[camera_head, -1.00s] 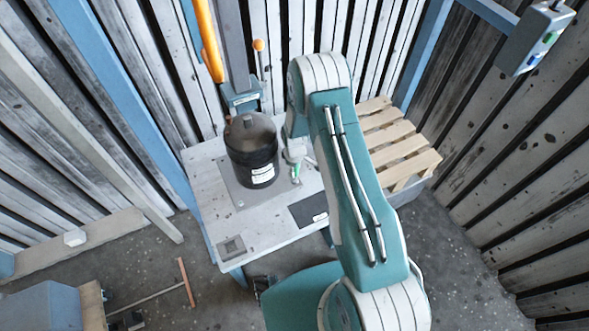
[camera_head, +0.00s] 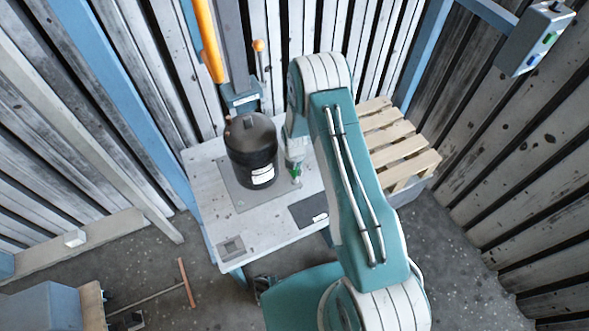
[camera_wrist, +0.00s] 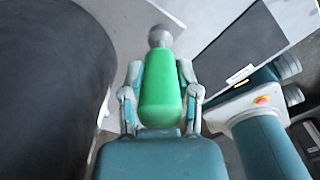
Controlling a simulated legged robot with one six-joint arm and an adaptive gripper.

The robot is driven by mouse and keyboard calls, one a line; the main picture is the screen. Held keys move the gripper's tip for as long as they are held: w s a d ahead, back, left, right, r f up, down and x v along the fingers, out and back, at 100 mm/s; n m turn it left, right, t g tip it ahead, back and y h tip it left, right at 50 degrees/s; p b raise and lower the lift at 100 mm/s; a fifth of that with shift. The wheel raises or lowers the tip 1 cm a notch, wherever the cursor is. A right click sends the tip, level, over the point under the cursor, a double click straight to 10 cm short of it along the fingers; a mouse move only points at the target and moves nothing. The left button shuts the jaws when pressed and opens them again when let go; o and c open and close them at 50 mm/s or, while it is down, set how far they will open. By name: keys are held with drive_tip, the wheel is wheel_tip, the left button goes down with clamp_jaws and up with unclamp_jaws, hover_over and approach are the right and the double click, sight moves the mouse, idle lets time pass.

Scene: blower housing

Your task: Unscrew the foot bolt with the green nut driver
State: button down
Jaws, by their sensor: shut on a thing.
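The green nut driver (camera_wrist: 161,85) is held in my gripper (camera_wrist: 160,82), with a finger closed on each side of its green handle. Its grey socket end (camera_wrist: 160,36) points away from the gripper, over the light table surface. In the head view the driver (camera_head: 296,172) is a small green spot just right of the black blower housing (camera_head: 250,150). The housing stands upright on a grey plate, and its dark side (camera_wrist: 50,80) fills the left of the wrist view. I cannot make out the foot bolt, nor whether the socket is on it.
The white table (camera_head: 205,185) carries a dark mat (camera_head: 310,210) and a small square plate (camera_head: 231,248). A wooden pallet (camera_head: 400,145) is behind my arm on the right. An orange post (camera_head: 208,40) and an orange-knobbed lever (camera_head: 259,60) rise behind the housing.

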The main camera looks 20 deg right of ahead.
drive_tip(key=c, duration=1.2)
unclamp_jaws()
drive_tip(key=shift+c, duration=0.2)
clamp_jaws()
drive_tip(key=shift+r, duration=4)
